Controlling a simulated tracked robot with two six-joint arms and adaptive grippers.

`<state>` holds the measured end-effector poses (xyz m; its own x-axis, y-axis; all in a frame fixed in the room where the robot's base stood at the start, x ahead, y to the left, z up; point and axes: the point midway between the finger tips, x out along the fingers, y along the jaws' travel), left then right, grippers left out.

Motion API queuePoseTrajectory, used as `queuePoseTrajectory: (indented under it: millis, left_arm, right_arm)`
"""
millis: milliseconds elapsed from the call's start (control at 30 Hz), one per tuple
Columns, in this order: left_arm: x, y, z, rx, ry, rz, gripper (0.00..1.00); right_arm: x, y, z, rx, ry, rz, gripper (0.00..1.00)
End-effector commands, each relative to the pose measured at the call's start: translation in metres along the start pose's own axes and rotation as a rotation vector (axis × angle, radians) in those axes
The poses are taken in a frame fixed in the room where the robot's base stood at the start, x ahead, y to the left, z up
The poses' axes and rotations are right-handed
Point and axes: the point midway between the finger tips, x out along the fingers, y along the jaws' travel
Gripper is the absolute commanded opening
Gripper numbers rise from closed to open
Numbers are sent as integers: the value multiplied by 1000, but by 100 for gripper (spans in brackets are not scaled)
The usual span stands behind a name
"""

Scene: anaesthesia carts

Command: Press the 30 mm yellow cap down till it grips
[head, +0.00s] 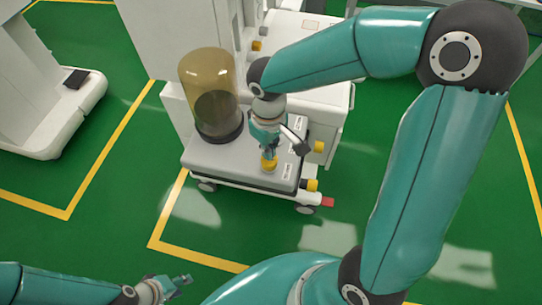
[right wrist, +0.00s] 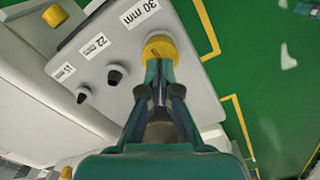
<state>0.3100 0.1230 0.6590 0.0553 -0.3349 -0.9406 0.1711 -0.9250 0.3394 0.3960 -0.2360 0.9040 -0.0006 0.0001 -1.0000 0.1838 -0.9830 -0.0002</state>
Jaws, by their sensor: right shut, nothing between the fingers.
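The yellow cap (head: 268,166) is on the grey cart top, at the port beside the 30 mm label (right wrist: 139,13). In the right wrist view the yellow cap (right wrist: 160,47) lies just beyond my fingertips. My right gripper (head: 267,152) is shut with nothing between its fingers. It points down, its tips at the cap and seeming to touch it. The tips hide part of the cap, so I cannot tell how far down it sits. My left gripper (head: 186,280) is empty, low in the head view, far from the cart; its fingers look apart.
Two smaller black ports stand by the 22 mm (right wrist: 95,46) and 15 mm (right wrist: 64,71) labels. A tinted dome (head: 207,75) stands left of my right gripper. Other yellow caps (head: 319,147) are on the cart's side. Green floor in front is clear.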

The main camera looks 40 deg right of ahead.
Motion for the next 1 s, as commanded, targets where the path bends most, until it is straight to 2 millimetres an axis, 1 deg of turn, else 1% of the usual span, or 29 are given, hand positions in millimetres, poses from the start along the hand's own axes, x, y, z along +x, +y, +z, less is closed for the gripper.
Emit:
queuePoseTrajectory:
  millis: [367, 1000]
  left_arm:
    - [1, 0, 0, 0, 0, 0, 40]
    - [12, -4, 0, 0, 0, 0, 40]
  right_arm:
    - [1, 0, 0, 1, 0, 0, 0]
    - [14, 1, 0, 2, 0, 0, 0]
